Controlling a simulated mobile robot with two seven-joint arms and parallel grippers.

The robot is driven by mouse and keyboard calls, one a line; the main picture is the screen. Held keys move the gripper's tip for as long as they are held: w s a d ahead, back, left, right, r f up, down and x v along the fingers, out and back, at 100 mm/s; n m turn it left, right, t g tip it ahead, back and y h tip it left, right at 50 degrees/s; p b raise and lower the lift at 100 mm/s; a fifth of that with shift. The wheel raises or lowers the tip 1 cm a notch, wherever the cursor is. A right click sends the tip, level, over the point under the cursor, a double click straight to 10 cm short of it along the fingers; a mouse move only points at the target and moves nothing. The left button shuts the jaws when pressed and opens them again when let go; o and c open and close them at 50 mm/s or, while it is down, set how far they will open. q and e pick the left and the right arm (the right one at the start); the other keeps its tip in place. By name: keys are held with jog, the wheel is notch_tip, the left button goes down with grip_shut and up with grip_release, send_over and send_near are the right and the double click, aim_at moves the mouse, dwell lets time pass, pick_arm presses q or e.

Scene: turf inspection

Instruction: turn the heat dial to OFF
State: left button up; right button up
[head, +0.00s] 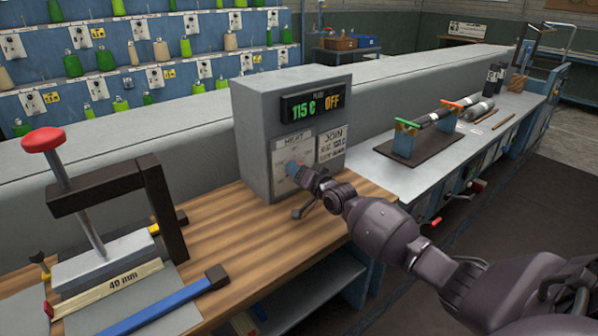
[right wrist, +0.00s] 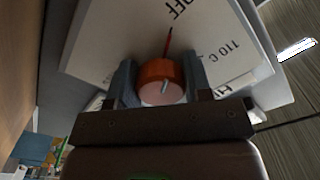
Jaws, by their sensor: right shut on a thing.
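The grey control box (head: 292,125) stands on the wooden bench top, with a lit display (head: 315,104) reading 115 C in green and OFF in orange. Below it is a white plate (head: 283,155) marked HEAT. In the right wrist view, the orange-red heat dial (right wrist: 158,72) sits between the two fingers of my right gripper (right wrist: 160,82), which is shut on it. In the head view, the gripper largely hides the dial. My left gripper is not in view.
A press with a red knob (head: 43,140) stands on the bench at left, near a blue-handled bar (head: 170,305). A grey counter (head: 410,170) with rollers is at right. Shelves of thread spools (head: 140,50) line the back.

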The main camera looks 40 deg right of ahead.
dwell(0.4)
jog(key=o, duration=0.9)
jog(key=shift+s, duration=0.3)
jog(key=s, duration=0.3)
jog(key=s+p, duration=0.1)
jog(key=s, duration=0.2)
jog(key=s+d, duration=0.1)
jog(key=s, duration=0.3)
jog(key=shift+s+p, duration=0.1)
jog(key=shift+p, duration=0.2)
